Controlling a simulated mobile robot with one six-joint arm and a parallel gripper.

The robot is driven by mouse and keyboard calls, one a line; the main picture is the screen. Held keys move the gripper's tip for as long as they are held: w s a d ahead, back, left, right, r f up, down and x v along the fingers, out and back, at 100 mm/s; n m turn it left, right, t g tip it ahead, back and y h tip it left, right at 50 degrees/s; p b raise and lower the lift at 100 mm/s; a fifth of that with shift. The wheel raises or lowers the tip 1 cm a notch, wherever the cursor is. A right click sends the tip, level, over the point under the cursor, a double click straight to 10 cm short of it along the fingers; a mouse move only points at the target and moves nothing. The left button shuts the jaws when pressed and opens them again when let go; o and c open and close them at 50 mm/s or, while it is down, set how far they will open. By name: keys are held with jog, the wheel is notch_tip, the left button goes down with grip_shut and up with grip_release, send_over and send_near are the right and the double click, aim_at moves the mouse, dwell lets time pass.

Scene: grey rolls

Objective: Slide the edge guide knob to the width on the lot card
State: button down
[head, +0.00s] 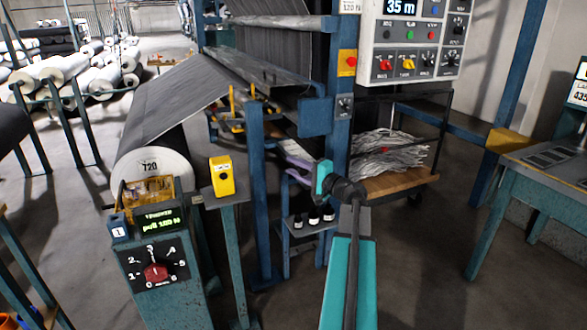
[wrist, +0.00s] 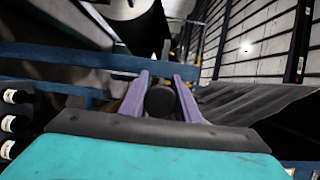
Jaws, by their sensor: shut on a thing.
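My gripper's purple fingers (wrist: 161,85) are closed around a dark round knob (wrist: 161,103) in the wrist view, one finger on each side of it. This looks like the edge guide knob. In the head view my gripper (head: 287,147) reaches in beside the blue machine frame, with its teal body nearer the camera. The knob cannot be made out there. No width scale can be read in either view.
A control panel (head: 410,40) showing "35 m" hangs above right. A grey roll (head: 150,172) marked "720" lies left, behind a dial box (head: 160,265). A yellow box (head: 222,176) stands on a post. A blue beam (wrist: 70,57) crosses near the fingers.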

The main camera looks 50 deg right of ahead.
jog(key=shift+s+a+f, duration=0.1)
jog(key=shift+s+f, duration=0.1)
jog(key=c, duration=1.6)
grip_release()
jog(key=shift+c, duration=0.2)
jog(key=shift+o, duration=1.4)
jog(key=shift+r, duration=0.15)
jog(key=s, duration=1.4)
jog(key=shift+w, duration=0.15)
